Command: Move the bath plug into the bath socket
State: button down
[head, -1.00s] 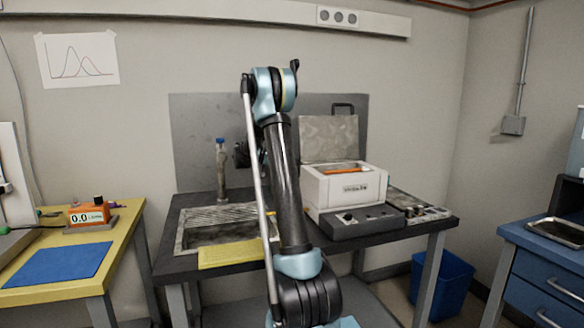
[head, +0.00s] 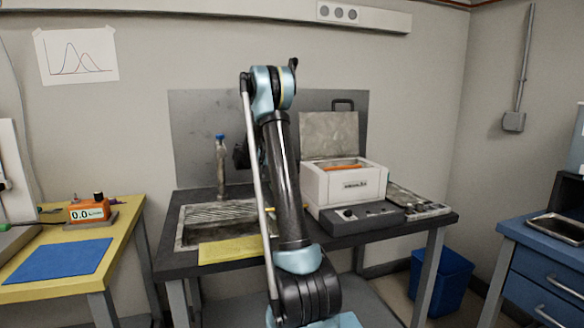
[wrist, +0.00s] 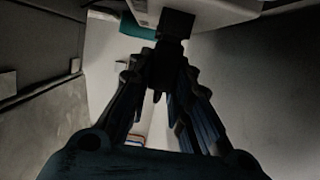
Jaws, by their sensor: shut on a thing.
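My gripper (wrist: 163,62) is shut on a dark block-shaped piece in the wrist view, which looks like the bath plug (wrist: 176,24). The plug sits at the fingertips, close to a pale edge at the top of that view; I cannot tell whether they touch. In the head view my arm hides most of the gripper; a dark part of it shows left of the arm (head: 241,157). The white bath (head: 345,184) stands on the dark bench with its lid up. A strip with several round sockets (head: 338,14) is high on the wall; I cannot tell which is the bath socket.
A sink (head: 215,222) with a yellow cloth (head: 230,250) at its front edge is left of my arm. A grey control box (head: 360,218) is in front of the bath. A blue bin (head: 441,282) stands at the right.

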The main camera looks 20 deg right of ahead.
jog(key=shift+f, duration=0.15)
jog(key=c, duration=1.4)
grip_release()
notch_tip(320, 180, up, 10)
jog(key=shift+f, duration=0.1)
jog(key=shift+s, duration=0.1)
